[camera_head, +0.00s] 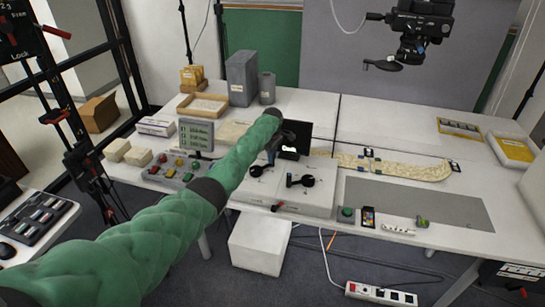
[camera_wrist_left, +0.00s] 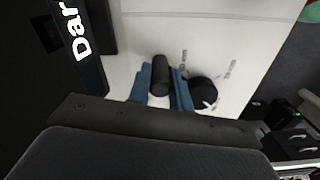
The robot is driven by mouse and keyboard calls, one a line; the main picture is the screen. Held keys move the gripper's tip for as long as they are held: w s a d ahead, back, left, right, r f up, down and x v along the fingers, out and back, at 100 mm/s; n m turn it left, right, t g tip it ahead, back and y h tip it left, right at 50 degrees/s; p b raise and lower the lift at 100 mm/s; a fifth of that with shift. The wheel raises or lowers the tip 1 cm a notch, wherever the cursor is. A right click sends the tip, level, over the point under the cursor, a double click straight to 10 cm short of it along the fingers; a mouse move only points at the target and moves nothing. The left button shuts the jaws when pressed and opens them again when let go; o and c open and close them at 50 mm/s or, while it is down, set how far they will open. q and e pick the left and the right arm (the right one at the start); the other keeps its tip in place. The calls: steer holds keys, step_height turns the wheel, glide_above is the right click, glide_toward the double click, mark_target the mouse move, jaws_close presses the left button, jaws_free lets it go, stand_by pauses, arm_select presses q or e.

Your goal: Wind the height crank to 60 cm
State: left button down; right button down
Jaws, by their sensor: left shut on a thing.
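A white control box (camera_head: 300,203) on the table carries black cranks on its top. One crank (camera_head: 301,181) shows clear of my arm; another (camera_head: 257,171) is partly covered by it. My left gripper (camera_head: 271,153) is over the back left of the box. In the left wrist view its two blue fingers stand on either side of a black upright crank handle (camera_wrist_left: 161,75), shut on it. A round black hub (camera_wrist_left: 203,93) with small markings around it sits right beside the handle. The markings are too small to read, so I cannot tell the height setting.
A dark screen (camera_head: 296,137) stands close behind the gripper. A button panel (camera_head: 172,169) is left of the box; a grey mat (camera_head: 420,203) lies to the right. A camera (camera_head: 410,35) hangs above the table's right part. Archival boxes (camera_head: 242,78) stand at the back.

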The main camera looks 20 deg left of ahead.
arm_select(q)
steer(key=shift+r, duration=0.1)
steer(key=c, duration=1.3)
jaws_free()
arm_select(e)
steer(key=shift+s, duration=0.1)
arm_select(q)
steer(key=shift+r, duration=0.4)
step_height(320, 180, up, 6)
steer(key=shift+f+b, duration=0.15)
steer(key=shift+b, duration=1.1)
steer(key=shift+r, duration=0.6)
arm_select(e)
steer(key=shift+w+a+r, duration=0.3)
steer(key=shift+w+r, duration=0.25)
steer(key=shift+w, duration=0.05)
steer(key=shift+w+a+r, duration=0.35)
steer(key=shift+w+r, duration=0.2)
steer(key=shift+w, duration=0.05)
steer(key=shift+w+a+r, duration=0.3)
steer(key=shift+w+r, duration=0.25)
steer(key=shift+w, duration=0.05)
steer(key=shift+d, duration=0.1)
